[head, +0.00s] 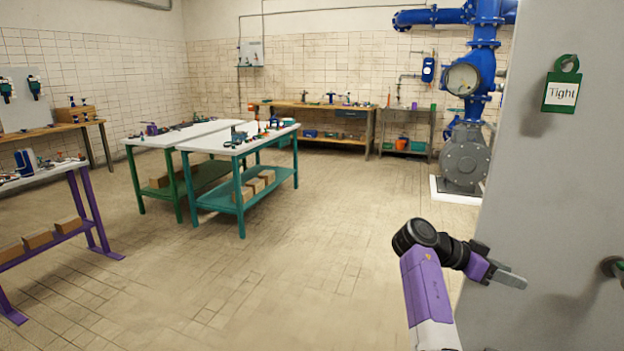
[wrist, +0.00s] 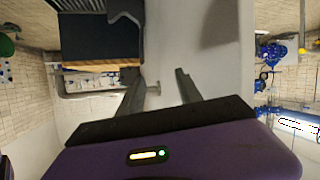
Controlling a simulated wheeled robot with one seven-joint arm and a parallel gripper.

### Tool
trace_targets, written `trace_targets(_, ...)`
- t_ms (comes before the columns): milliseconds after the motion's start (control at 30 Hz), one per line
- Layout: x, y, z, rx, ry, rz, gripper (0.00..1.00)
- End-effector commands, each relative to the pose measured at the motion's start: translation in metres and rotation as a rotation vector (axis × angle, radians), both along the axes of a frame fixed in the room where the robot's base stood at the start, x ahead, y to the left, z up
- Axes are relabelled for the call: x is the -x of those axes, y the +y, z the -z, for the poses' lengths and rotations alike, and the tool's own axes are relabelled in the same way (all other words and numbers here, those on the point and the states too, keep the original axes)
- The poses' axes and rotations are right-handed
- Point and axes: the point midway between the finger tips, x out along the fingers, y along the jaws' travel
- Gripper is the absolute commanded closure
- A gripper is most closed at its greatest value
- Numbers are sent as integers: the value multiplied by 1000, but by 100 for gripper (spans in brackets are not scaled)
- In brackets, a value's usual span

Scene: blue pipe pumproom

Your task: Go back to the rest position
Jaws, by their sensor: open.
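My gripper (head: 508,277) is at the lower right in the head view, on my purple and black arm, in front of a large grey panel (head: 560,180). It is open, and nothing shows between its fingers. In the wrist view my gripper (wrist: 160,88) shows its two dark fingers apart, with a pale surface beyond them. I cannot tell whether the fingertips touch the panel.
White-topped tables (head: 215,143) stand mid-left, a purple-legged table (head: 50,175) at left. A blue pipe pump (head: 466,150) stands behind. The middle floor is clear.

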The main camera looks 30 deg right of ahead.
Motion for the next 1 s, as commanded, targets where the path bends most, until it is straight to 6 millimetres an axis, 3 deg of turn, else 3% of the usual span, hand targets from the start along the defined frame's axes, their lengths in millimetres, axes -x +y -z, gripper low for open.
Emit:
trace_targets(100, -5, 9, 42, -33, 48, -143, 58)
trace_targets(267, -12, 25, 93, -73, 102, -345, 58)
trace_targets(500, -16, 66, 162, -123, 169, -647, 58)
trace_targets(800, -5, 137, 227, -167, 222, -1010, 58)
trace_targets(1000, 13, 194, 254, -184, 232, -1241, 58)
